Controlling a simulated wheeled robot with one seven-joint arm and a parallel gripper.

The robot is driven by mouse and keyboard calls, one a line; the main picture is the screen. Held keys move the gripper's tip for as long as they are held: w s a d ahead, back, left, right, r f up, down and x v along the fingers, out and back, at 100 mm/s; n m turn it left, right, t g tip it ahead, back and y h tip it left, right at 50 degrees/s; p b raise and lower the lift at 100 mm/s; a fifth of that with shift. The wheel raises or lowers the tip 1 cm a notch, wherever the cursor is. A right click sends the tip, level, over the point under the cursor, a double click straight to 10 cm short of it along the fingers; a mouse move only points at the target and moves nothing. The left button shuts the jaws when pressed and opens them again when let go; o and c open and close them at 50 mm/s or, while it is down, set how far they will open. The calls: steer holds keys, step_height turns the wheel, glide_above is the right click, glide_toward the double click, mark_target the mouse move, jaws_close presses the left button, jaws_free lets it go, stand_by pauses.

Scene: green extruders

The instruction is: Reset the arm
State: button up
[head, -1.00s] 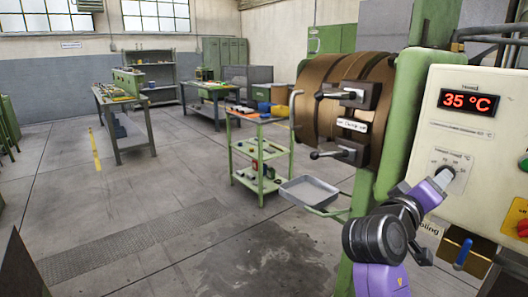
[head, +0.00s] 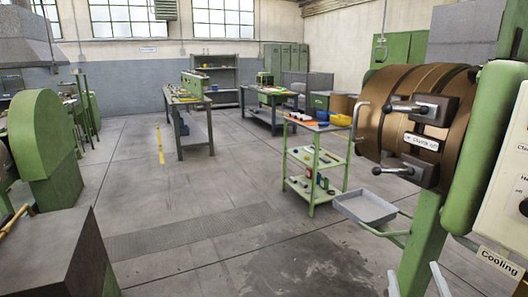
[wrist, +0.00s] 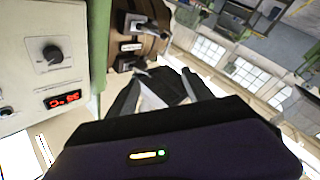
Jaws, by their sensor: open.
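My gripper (wrist: 160,88) shows in the wrist view with its two fingers spread apart and nothing between them. Its dark purple body fills the bottom of that view. In the head view, only two pale prong tips show at the bottom right, apparently my fingers. The control panel (head: 500,200) is cut off at the right edge of the head view. The wrist view, turned over, shows the panel (wrist: 25,75) with a black knob (wrist: 52,53) and a red temperature display (wrist: 62,99). My gripper is apart from the knob.
The brown extruder barrel (head: 393,110) has two levered blocks on its front. A grey tray (head: 364,208) juts out below it. A green shelf cart (head: 317,160) stands behind. A green machine (head: 40,135) and a dark block (head: 50,255) stand left. The middle floor is open.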

steer(key=s+a+f+m+g+y, duration=0.1)
steer(key=s+a+f, duration=0.2)
steer(key=s, duration=0.8)
steer(key=s+a+f+m+g+y+p, duration=0.1)
steer(key=s+f, duration=0.4)
steer(key=s, duration=0.7)
steer(key=s+a+f+m+g+y, duration=0.1)
steer(key=s+a+f+g+y, duration=0.1)
steer(key=s, duration=0.9)
steer(key=a+f+y, duration=0.1)
steer(key=a+f, duration=0.1)
steer(key=a, duration=0.1)
steer(key=shift+s+g, duration=0.15)
steer(key=shift+g, duration=0.25)
